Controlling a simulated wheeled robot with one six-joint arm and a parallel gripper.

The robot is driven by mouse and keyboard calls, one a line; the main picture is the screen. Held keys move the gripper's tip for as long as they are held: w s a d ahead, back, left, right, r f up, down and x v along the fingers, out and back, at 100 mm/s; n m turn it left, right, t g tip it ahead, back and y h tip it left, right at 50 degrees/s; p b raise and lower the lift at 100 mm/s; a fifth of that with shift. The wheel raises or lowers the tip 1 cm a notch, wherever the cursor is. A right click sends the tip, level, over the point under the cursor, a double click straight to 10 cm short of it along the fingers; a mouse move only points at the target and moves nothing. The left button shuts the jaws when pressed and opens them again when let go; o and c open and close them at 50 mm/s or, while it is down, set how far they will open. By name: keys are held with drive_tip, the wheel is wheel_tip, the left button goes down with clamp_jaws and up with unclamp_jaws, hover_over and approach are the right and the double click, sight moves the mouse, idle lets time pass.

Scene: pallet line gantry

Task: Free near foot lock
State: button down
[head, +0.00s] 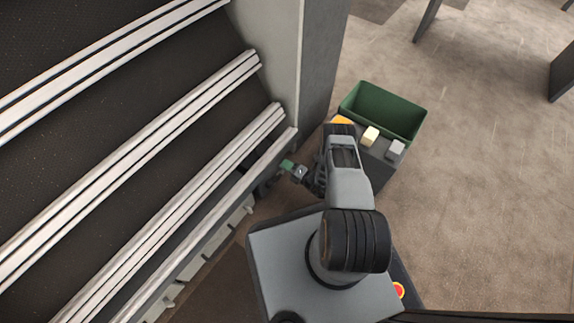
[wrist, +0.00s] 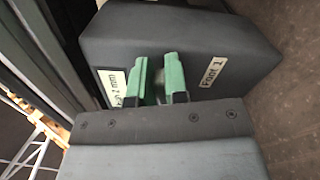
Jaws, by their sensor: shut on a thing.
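My gripper (head: 288,166) reaches left from my arm to the low side of the pallet line in the head view. In the wrist view its two green fingertips (wrist: 157,82) stand a little apart, shut on a small grey part (wrist: 159,92), which I take for the near foot lock. This part is mostly hidden between the fingers, so its position cannot be told. Behind it is a dark grey housing (wrist: 240,50) with a white label at right, seeming to read "Point 1" or "Foot 1", and another label at left, partly covered by a finger.
Metal rails (head: 200,185) of the line run diagonally at left. A grey column (head: 322,60) stands just beyond my gripper. Open floor (head: 480,200) lies to the right.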

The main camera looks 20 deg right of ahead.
drive_tip(key=shift+d+f+m, duration=0.1)
drive_tip(key=shift+f+m, duration=0.15)
drive_tip(key=shift+m, duration=1.25)
drive_tip(key=c, duration=1.1)
unclamp_jaws()
